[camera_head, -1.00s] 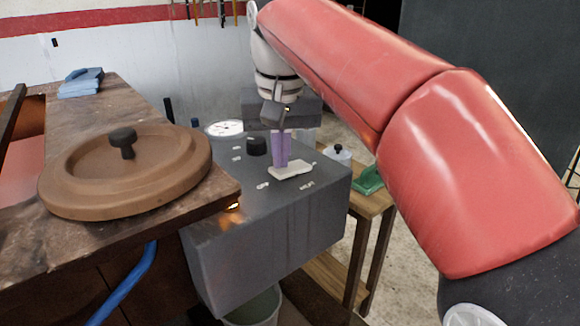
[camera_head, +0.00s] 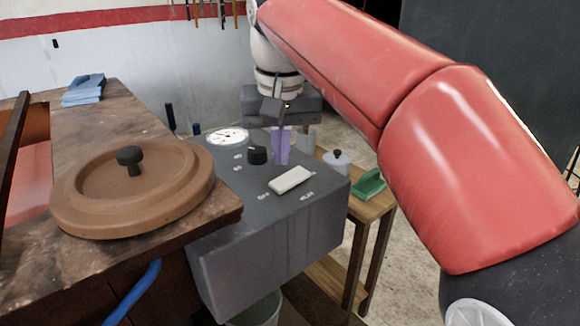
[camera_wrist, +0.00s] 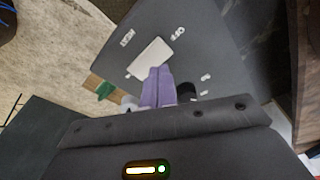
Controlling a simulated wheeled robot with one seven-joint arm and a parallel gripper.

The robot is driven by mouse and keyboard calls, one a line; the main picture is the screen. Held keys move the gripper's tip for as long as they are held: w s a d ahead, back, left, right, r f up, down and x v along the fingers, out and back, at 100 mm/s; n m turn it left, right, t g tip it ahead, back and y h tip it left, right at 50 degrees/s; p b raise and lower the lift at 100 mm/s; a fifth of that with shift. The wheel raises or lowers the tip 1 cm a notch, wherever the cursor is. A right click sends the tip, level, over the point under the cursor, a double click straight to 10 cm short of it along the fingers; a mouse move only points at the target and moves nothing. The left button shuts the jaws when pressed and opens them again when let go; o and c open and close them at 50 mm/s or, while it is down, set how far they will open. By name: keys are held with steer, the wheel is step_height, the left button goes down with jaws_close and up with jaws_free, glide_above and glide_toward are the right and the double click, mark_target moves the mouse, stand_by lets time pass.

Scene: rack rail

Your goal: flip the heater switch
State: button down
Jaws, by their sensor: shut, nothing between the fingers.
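The heater switch is a pale, wide rocker (camera_head: 292,179) on top of a dark grey control box (camera_head: 235,205), with small white labels by its near side. It also shows in the wrist view (camera_wrist: 150,57). My gripper (camera_head: 281,161) has purple fingers that are shut and empty. In the head view the fingertips stand just behind the switch, seemingly apart from it. In the wrist view the fingertips (camera_wrist: 157,72) overlap the switch's edge, so the exact gap is hard to tell. No glow shows at the box's left edge.
A black knob (camera_head: 257,155) and a white round gauge (camera_head: 228,136) sit on the box left of my fingers. A brown round lid (camera_head: 135,188) lies on the bench at left. A wooden stand (camera_head: 372,206) with a green object and a lidded pot is at right.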

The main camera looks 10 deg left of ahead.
mark_target(282, 183)
steer(key=shift+r+p, duration=0.4)
steer(key=shift+r, duration=1.4)
steer(key=shift+d, duration=0.1)
steer(key=s+d+f+m+t, duration=0.1)
steer(key=s+d+f, duration=0.15)
steer(key=d, duration=0.75)
steer(key=s+d+f+m+t, duration=0.1)
steer(key=s+d+f, duration=0.5)
steer(key=d+f, duration=0.2)
steer(key=s+d+f+m+t, duration=0.2)
steer(key=s+d+f, duration=0.4)
steer(key=f, duration=0.5)
steer(key=shift+d+h, duration=0.3)
steer(key=shift+d, duration=0.6)
